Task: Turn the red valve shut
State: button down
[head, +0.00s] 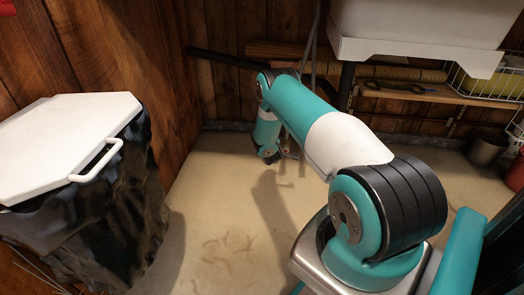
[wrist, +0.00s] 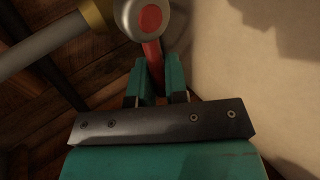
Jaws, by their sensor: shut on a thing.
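The red valve shows in the wrist view as a red lever (wrist: 152,58) running down from a round grey hub (wrist: 146,17) with a red centre. A brass fitting (wrist: 97,14) and a grey pipe (wrist: 42,45) join it on the left. My gripper (wrist: 157,88) has its two teal fingers shut on the lever, one on each side. The lever's lower end is hidden between the fingers. In the head view my arm reaches toward the back wall, and I cannot make out the valve or the fingertips there.
A white basin (head: 420,30) hangs at the upper right, above a wooden shelf (head: 430,93) with a wire basket (head: 490,82). A metal pot (head: 487,148) stands at the right. The middle floor (head: 215,215) is clear.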

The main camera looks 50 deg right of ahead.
jog(key=shift+w+r, duration=0.1)
jog(key=shift+w, duration=0.1)
jog(key=c, duration=1.1)
grip_release()
jog(key=shift+s, duration=0.1)
jog(key=shift+c, duration=0.2)
jog(key=p+v, duration=0.8)
jog(key=v, duration=0.9)
jog(key=shift+a, duration=0.2)
